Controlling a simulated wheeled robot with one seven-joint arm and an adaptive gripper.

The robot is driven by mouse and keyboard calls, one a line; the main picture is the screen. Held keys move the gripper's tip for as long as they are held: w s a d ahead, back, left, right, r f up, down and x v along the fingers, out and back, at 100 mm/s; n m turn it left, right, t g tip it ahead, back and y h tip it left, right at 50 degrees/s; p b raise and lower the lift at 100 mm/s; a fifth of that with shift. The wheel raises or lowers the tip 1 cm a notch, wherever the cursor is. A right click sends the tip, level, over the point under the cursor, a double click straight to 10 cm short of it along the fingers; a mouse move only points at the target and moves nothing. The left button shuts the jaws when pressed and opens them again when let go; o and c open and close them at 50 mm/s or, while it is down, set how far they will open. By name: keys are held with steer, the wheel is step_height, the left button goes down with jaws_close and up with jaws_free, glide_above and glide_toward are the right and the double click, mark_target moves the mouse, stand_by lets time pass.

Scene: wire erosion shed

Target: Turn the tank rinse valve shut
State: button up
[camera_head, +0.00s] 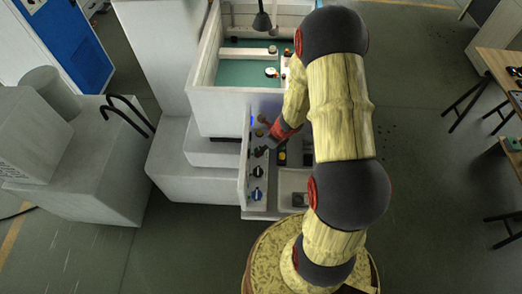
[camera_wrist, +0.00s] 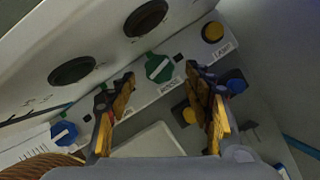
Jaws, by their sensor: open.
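In the wrist view a green knob (camera_wrist: 159,68) with a pale bar across its face sits on the light panel (camera_wrist: 110,60). My gripper (camera_wrist: 161,74) is open, its yellow-padded fingers to either side of this knob in the picture; I cannot tell how near they are in depth. In the head view my gripper (camera_head: 266,145) is at the panel's upper part.
The tank (camera_head: 232,98) with teal inside stands behind the panel. Black round fittings (camera_wrist: 72,70) lie beside the green knob.

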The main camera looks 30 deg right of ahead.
steer(key=shift+x, duration=1.55)
steer(key=shift+c, duration=0.6)
steer(key=c, duration=1)
